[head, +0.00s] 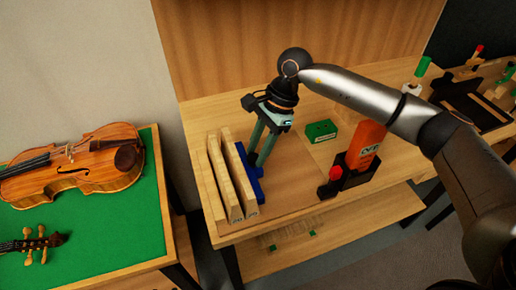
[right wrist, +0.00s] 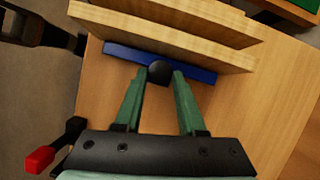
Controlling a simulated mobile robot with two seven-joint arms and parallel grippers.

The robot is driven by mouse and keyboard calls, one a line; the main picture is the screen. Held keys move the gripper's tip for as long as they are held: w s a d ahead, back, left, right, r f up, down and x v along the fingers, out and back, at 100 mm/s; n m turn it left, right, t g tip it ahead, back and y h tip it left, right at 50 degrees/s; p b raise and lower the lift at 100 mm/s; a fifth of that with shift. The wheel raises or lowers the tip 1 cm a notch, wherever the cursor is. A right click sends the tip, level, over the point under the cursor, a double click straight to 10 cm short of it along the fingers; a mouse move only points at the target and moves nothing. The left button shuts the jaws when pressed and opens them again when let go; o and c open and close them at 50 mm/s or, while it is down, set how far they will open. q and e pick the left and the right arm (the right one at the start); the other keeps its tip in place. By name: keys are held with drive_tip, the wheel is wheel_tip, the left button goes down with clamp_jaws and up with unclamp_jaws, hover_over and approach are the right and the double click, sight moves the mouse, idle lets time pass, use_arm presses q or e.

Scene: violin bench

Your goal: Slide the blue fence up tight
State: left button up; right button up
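The blue fence (head: 257,187) lies on the bench along the right side of the upright wooden boards (head: 240,178). In the right wrist view the blue fence (right wrist: 200,74) runs along the near board (right wrist: 150,37), whose edge overlaps it. I cannot tell whether they touch. A dark round knob (right wrist: 160,72) stands at the fence's near side. My right gripper (head: 256,161) reaches down to the fence. Its green fingertips (right wrist: 160,74) sit on both sides of the knob and appear closed on it. My left gripper is not in view.
A green box (head: 321,131) stands behind on the bench. An orange bottle (head: 366,145) and a red-topped black clamp-like piece (head: 335,174) stand to the right. A violin (head: 85,165) lies on a green-topped table (head: 110,233) at left. The bench between gripper and bottle is clear.

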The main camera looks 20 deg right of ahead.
clamp_jaws()
idle(0.9)
